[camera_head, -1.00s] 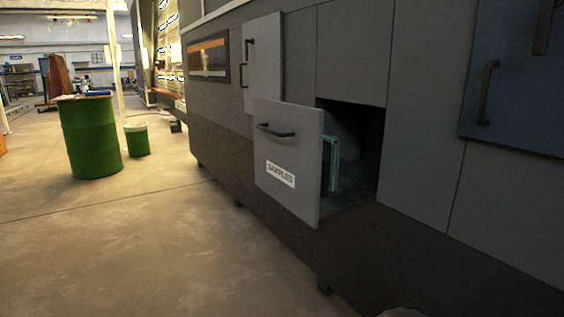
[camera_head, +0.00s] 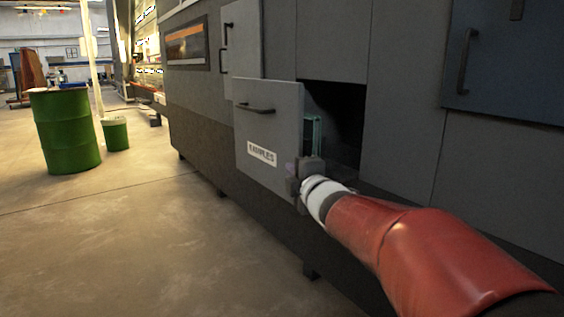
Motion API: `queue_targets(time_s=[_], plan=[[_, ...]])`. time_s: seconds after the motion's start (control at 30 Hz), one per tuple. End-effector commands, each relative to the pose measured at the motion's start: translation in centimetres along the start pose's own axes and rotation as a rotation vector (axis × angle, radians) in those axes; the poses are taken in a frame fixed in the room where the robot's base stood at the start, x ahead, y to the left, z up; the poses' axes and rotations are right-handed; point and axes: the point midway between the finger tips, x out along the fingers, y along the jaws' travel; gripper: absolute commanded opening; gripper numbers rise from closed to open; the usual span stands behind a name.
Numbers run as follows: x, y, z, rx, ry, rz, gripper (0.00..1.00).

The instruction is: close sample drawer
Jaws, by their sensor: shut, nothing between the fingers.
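The sample drawer (camera_head: 268,135) has a grey front panel with a dark bar handle (camera_head: 257,109) and a white "SAMPLES" label (camera_head: 262,154). It stands out from the machine, leaving a dark opening (camera_head: 345,112) behind it. A greenish glass-like item (camera_head: 314,130) shows inside, partly hidden by the panel. My gripper (camera_head: 294,181) is at the lower right edge of the panel, shut and empty. It overlaps the panel's edge in the picture; I cannot tell whether it touches. My arm hides the lower right of the opening.
The grey machine (camera_head: 405,110) fills the right side, with a blue-grey door (camera_head: 505,65) at upper right. An upper door (camera_head: 241,45) stands ajar above the drawer. A green barrel (camera_head: 66,135) and a green bucket (camera_head: 116,134) stand at left. The floor in front is clear.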

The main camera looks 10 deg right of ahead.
Motion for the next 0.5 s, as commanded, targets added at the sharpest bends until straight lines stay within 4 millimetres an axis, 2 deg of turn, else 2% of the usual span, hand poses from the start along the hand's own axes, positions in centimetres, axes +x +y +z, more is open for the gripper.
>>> queue_targets(time_s=[0.23,0.5], plan=[[2.7,0.1,-0.2,-0.021,0.016,0.010,0.00],[8.5,0.3,-0.3,-0.018,0.015,0.010,0.00]])
